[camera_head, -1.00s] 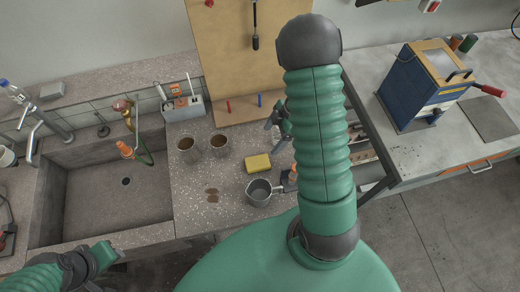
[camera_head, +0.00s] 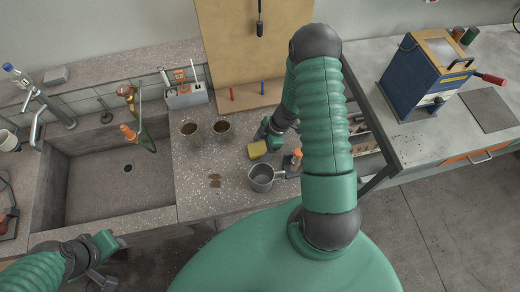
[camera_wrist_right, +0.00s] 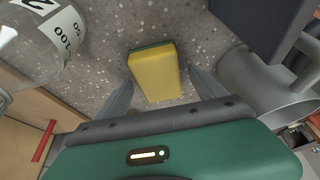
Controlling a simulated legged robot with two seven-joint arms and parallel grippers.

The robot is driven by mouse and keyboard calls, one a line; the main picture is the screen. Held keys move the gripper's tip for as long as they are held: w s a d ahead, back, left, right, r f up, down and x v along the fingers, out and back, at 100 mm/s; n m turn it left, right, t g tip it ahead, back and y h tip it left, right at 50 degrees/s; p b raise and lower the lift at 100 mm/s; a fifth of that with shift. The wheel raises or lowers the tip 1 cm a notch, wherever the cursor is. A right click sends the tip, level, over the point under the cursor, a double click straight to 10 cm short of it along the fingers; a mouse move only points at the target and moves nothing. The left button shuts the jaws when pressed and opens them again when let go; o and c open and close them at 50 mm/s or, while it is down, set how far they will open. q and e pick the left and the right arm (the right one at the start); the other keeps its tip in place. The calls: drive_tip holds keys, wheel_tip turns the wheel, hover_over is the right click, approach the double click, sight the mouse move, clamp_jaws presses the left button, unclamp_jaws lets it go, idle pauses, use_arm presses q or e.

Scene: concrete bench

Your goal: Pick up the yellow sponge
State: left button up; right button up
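The yellow sponge (camera_head: 257,150) lies on the speckled bench top, between the cups and the grey pot. In the right wrist view the sponge (camera_wrist_right: 156,73) shows its yellow face, with a darker strip along its far edge. My right gripper (camera_head: 261,140) is at the sponge in the head view. In the right wrist view its two fingers (camera_wrist_right: 160,92) are apart, one on each side of the sponge's near end, with gaps visible. My left gripper (camera_head: 112,260) is low at the left, away from the sponge; its finger opening is not clear.
A grey pot (camera_head: 262,178) stands close in front of the sponge; it also shows in the right wrist view (camera_wrist_right: 262,85). Two brown-filled cups (camera_head: 222,131) stand left of it. A glass beaker (camera_wrist_right: 40,45) is near the left finger. The sink (camera_head: 115,180) is further left.

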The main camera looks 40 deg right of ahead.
sight(262, 148)
drive_tip(key=shift+w, duration=0.1)
drive_tip(key=c, duration=0.5)
drive_tip(key=shift+d+f, duration=0.1)
drive_tip(key=shift+d, duration=0.25)
drive_tip(key=c, duration=0.8)
drive_tip(key=shift+a, duration=0.1)
drive_tip(key=shift+c, duration=0.2)
drive_tip(key=shift+r, duration=0.5)
wheel_tip(262, 148, up, 17)
drive_tip(key=p, duration=0.3)
